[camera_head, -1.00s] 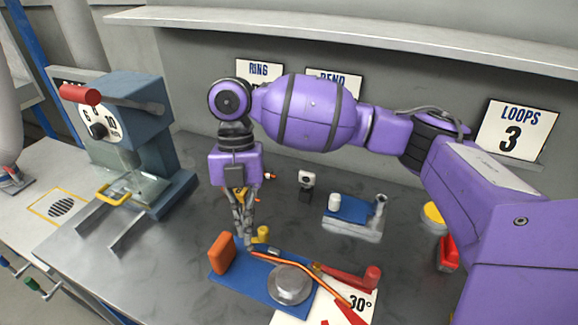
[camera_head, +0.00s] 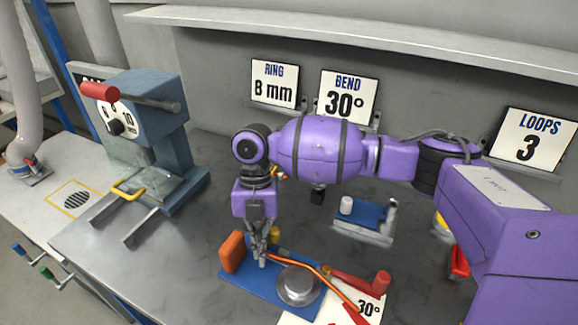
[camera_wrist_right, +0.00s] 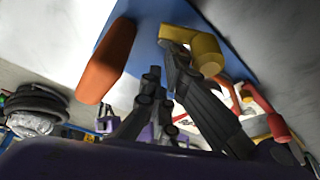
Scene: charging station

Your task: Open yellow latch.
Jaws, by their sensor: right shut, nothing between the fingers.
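The yellow latch (camera_head: 273,240) is a small yellow block with a rounded end, on the blue plate (camera_head: 240,284) of the bending fixture. It also shows large in the right wrist view (camera_wrist_right: 205,52). My right gripper (camera_head: 263,262) is shut and empty, pointing down just in front of the latch, over the plate. In the right wrist view my fingers (camera_wrist_right: 165,75) overlap the latch's near side; I cannot tell whether they touch it. The orange block (camera_head: 232,251) stands left of the fingers. An orange rod (camera_head: 307,268) runs right from near the fingertips. My left gripper is out of view.
A round metal disc (camera_head: 297,286) and a red handle (camera_head: 362,283) sit right of the gripper. A small blue-topped fixture (camera_head: 365,217) is behind right. The bench between is clear.

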